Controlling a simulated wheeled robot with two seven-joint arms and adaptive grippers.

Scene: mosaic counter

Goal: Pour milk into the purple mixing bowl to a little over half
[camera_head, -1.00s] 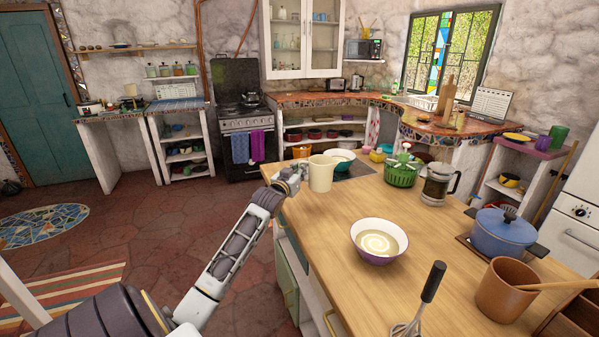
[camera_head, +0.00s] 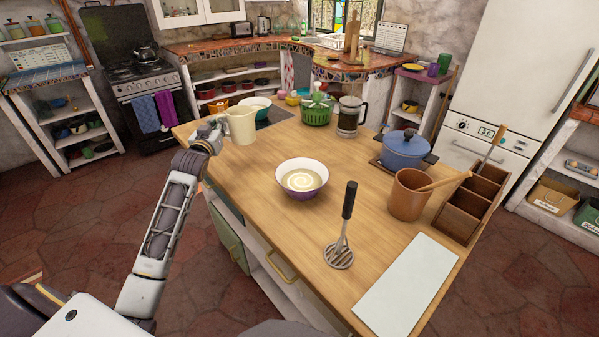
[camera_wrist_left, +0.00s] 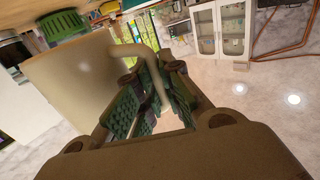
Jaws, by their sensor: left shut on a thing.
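A cream milk jug (camera_head: 242,127) is upright at the far left of the wooden counter. My left gripper (camera_head: 215,132) is shut on its handle; in the left wrist view the handle (camera_wrist_left: 152,75) passes between the green finger pads. Whether the jug's base touches the counter is hard to tell, and its inside is hidden. The purple mixing bowl (camera_head: 302,194), white inside, stands on the counter to the right and nearer, apart from the jug. It holds pale liquid with a lighter swirl. My right gripper is not in view.
A teal-rimmed bowl (camera_head: 257,106) stands right behind the jug, with a green basket (camera_head: 317,113) and a French press (camera_head: 348,118) farther right. A masher (camera_head: 341,240), blue pot (camera_head: 405,151) and brown crock (camera_head: 408,197) are right of the bowl. Counter between jug and bowl is clear.

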